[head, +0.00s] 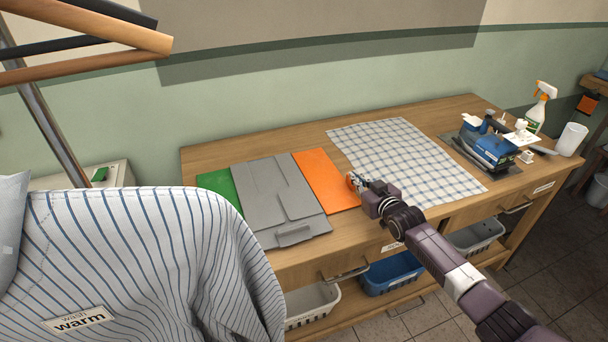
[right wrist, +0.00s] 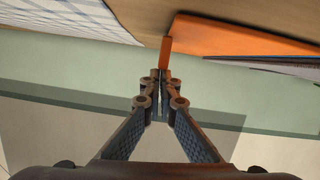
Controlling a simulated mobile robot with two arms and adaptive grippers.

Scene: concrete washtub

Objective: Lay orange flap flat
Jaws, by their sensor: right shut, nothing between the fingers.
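The folding board lies on the wooden table. It has a grey middle (head: 280,195), a green flap (head: 220,187) on the left and an orange flap (head: 326,180) on the right. In the head view the orange flap looks level with the board, resting on or very near the tabletop. My right gripper (head: 353,182) is at its right edge, low over the table. In the right wrist view the shut fingertips (right wrist: 160,76) are empty, close to a corner of the orange flap (right wrist: 235,38). I cannot tell whether they touch. My left gripper is out of view.
A checked cloth (head: 400,155) lies right of the board. An iron (head: 492,148), a spray bottle (head: 537,112) and a white cup (head: 571,139) stand at the right end. A striped shirt (head: 140,250) fills the lower left. Baskets (head: 392,272) sit below the tabletop.

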